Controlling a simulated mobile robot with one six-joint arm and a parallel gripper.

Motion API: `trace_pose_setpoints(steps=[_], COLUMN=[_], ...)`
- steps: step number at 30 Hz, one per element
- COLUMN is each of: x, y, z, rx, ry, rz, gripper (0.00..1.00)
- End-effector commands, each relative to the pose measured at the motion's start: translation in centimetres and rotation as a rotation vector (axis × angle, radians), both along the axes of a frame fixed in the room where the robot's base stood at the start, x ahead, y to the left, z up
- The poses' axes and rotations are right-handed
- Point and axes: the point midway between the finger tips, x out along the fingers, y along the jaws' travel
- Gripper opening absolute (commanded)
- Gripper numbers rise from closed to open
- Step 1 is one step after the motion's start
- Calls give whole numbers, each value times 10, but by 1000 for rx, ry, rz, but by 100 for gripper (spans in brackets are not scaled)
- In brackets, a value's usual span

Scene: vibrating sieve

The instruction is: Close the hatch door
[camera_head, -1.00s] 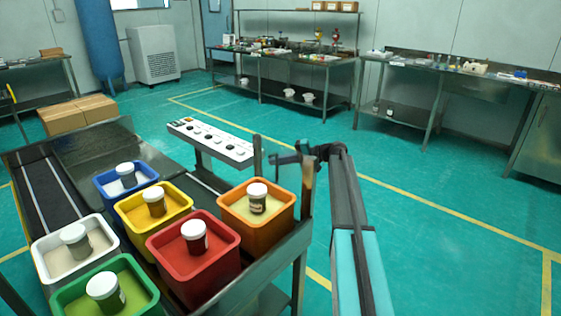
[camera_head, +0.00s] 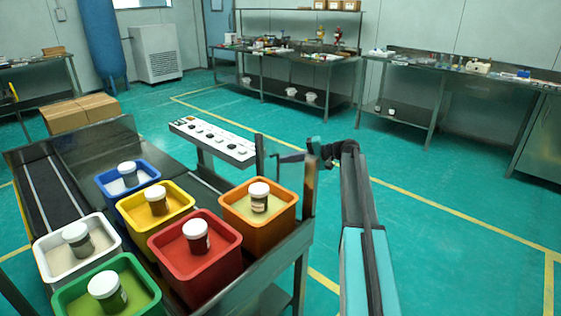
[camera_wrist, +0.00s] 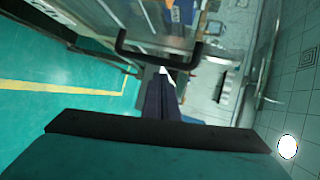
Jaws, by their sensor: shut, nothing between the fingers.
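In the wrist view a black U-shaped handle (camera_wrist: 158,52) crosses the upper middle, in front of a grey, glassy panel (camera_wrist: 150,20) that looks like the hatch door. I cannot tell how far open the door stands. My gripper (camera_wrist: 163,78) is shut and empty, its dark fingers pointing at the handle; whether they touch it is unclear. In the head view my gripper (camera_head: 284,158) is a small dark shape beyond the orange bin, near the metal post. The hatch door is not clearly seen there.
Colored bins, such as the red bin (camera_head: 195,262) and orange bin (camera_head: 268,230), hold lidded jars on the metal-framed machine at left. A white control panel (camera_head: 213,140) stands behind them. Workbenches (camera_head: 300,60) line the back wall. The green floor at right is free.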

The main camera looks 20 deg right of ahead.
Motion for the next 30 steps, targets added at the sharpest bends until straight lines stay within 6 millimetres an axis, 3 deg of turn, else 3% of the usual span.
trace_pose_setpoints(steps=[15, 21, 30], x=[-44, -52, -54], y=[-64, -76, -78], z=[24, 28, 29], rx=[0, 0, 0], ry=[0, 0, 0], rz=[-1, 0, 0], gripper=[0, 0, 0])
